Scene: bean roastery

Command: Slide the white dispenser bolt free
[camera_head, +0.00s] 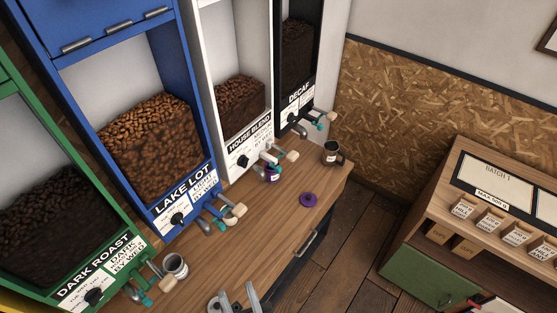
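The white dispenser (202,62) stands between the blue and black dispensers, labelled HOUSE BLEND, with dark brown beans behind its window. Its bolt and outlet fittings (270,157) stick out below the label, with a pale wooden handle (291,155) at the right. The parts are too small to tell how far the bolt sits in. My gripper (236,299) is at the bottom edge, partly cut off. Its two grey fingers are apart with nothing seen between them, well in front of the white dispenser.
The blue LAKE LOT dispenser (196,120), green DARK ROAST dispenser (98,215) and black DECAF dispenser (322,50) have similar projecting fittings. A mug (175,266), dark cup (332,153) and purple lid (308,199) are on the wooden counter (262,225).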

